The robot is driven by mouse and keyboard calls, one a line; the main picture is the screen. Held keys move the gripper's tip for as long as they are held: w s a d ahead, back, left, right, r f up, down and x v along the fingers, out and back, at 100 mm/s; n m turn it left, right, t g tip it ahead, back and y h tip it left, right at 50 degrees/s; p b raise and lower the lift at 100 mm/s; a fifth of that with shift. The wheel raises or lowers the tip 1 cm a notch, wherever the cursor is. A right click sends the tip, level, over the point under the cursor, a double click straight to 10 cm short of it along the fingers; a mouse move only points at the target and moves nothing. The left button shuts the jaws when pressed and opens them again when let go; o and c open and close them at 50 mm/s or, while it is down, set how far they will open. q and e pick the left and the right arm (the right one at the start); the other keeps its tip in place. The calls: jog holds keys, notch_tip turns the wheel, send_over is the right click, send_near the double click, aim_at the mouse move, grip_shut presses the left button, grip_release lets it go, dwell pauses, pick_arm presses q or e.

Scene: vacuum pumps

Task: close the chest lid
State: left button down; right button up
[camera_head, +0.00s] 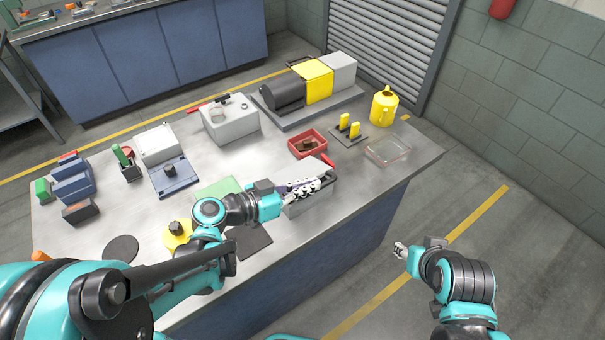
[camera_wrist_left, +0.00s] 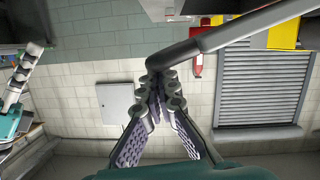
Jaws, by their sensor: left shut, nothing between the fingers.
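A small grey box (camera_head: 308,205), which looks like the chest, stands near the front edge of the workbench. My left gripper (camera_head: 318,184) is right over it and hides most of its top, so I cannot tell how far its lid is open. The left gripper's fingers are shut with nothing between them; they also show in the left wrist view (camera_wrist_left: 158,90). There a dark grey bar (camera_wrist_left: 235,32) passes close to the fingertips; I cannot tell if they touch. My right gripper (camera_head: 400,251) hangs off the bench's front side, its fingers too small to read.
A red tray (camera_head: 307,143) is just behind the grey box. A clear tray (camera_head: 388,151), yellow can (camera_head: 384,105) and yellow-black pump (camera_head: 318,80) stand to the right and back. A white box (camera_head: 230,120) stands behind left. The right bench corner is clear.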

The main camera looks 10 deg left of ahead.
pick_arm(q)
jog(key=shift+s+d+f+m+t+y+b, duration=0.1)
jog(key=shift+s+d+f+m+b, duration=0.2)
jog(key=shift+f+b, duration=0.45)
jog(key=shift+s+d+f+m+t+y+b, duration=0.15)
jog(key=shift+f+m+b, duration=0.3)
jog(key=shift+f, duration=0.55)
jog(key=shift+s+d+f+m+t+y+b, duration=0.1)
jog(key=shift+s+d+f+m+b, duration=0.2)
jog(key=shift+f+b, duration=0.5)
pick_arm(e)
notch_tip(320, 180, down, 4)
jog(key=shift+f, duration=0.1)
